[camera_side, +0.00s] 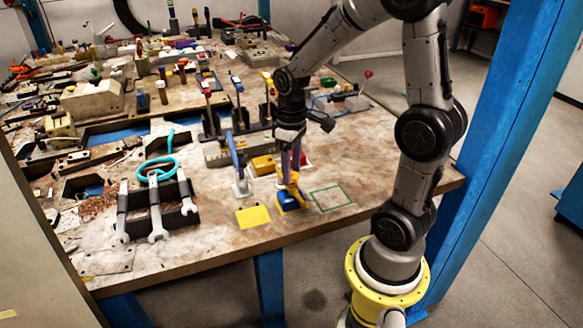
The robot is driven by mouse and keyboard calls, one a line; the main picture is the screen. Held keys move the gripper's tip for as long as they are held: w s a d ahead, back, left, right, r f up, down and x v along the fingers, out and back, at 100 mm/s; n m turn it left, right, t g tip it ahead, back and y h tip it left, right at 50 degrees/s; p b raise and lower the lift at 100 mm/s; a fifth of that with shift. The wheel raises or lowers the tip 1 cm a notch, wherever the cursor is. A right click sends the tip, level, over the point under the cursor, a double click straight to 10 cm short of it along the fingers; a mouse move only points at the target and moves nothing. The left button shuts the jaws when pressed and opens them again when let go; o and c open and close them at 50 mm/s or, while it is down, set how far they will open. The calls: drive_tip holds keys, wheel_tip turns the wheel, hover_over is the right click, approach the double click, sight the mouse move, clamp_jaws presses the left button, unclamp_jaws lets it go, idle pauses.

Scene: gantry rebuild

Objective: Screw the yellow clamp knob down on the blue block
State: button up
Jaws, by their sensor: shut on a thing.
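The blue block (289,206) sits near the front edge of the table, between a yellow square and a green outlined square. A yellow part, which I take for the clamp knob (289,184), is on top of the blue block. My gripper (288,172) points straight down and is shut on the yellow knob. The fingertips and the knob are small in this view, so the exact contact and any gap between knob and block cannot be made out.
A yellow square (253,217) lies to the left and a green outlined square (332,197) to the right. A blue and white clamp (240,168) stands close on the left. A rack with wrenches (157,208) is further left. The front right of the table is clear.

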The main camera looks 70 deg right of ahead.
clamp_jaws()
drive_tip(key=shift+m, duration=1.8)
drive_tip(key=shift+r, duration=0.1)
drive_tip(key=o, duration=1)
unclamp_jaws()
wheel_tip(320, 180, up, 14)
drive_tip(key=shift+f, duration=0.1)
drive_tip(key=shift+a, duration=0.1)
